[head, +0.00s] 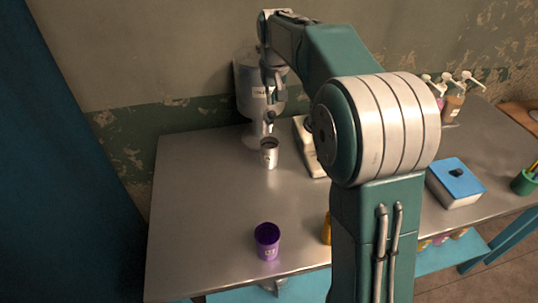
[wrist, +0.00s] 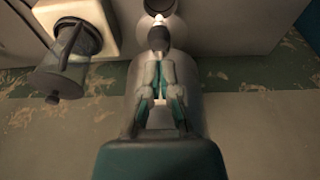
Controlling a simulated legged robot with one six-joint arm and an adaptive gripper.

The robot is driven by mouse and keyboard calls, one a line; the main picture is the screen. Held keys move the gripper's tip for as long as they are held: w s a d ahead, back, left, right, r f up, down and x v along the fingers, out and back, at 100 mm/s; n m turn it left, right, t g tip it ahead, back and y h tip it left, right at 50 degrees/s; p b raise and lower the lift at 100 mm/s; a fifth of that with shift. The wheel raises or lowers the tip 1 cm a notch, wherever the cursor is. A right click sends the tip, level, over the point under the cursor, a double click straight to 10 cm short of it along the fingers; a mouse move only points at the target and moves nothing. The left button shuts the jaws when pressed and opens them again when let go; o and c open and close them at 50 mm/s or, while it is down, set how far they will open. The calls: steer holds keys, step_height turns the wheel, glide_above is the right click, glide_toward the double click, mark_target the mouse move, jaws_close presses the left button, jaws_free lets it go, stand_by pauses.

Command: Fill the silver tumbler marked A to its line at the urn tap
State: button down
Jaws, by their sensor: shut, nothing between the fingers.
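The silver tumbler (head: 269,157) stands upright on the metal table below the urn's tap. Its mark is too small to read, and its fill level cannot be made out. The urn (head: 248,80) is a tall pale cylinder against the wall, with a small label. Its dark tap (head: 269,117) sticks out above the tumbler and also shows in the wrist view (wrist: 157,36). My gripper (head: 270,98) is shut and empty, right in front of the urn. In the wrist view its fingertips (wrist: 161,60) are close to the tap; whether they touch it is unclear.
A purple cup (head: 267,243) stands near the front edge; an orange cup (head: 327,230) is partly behind my arm. A white stand (head: 304,147) is right of the tumbler. Pump bottles (head: 453,105) and a blue-lidded box (head: 456,182) are right. The table's left is clear.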

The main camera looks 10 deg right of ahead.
mark_target(272, 111)
steer(key=shift+f, duration=1.95)
stand_by(6.0)
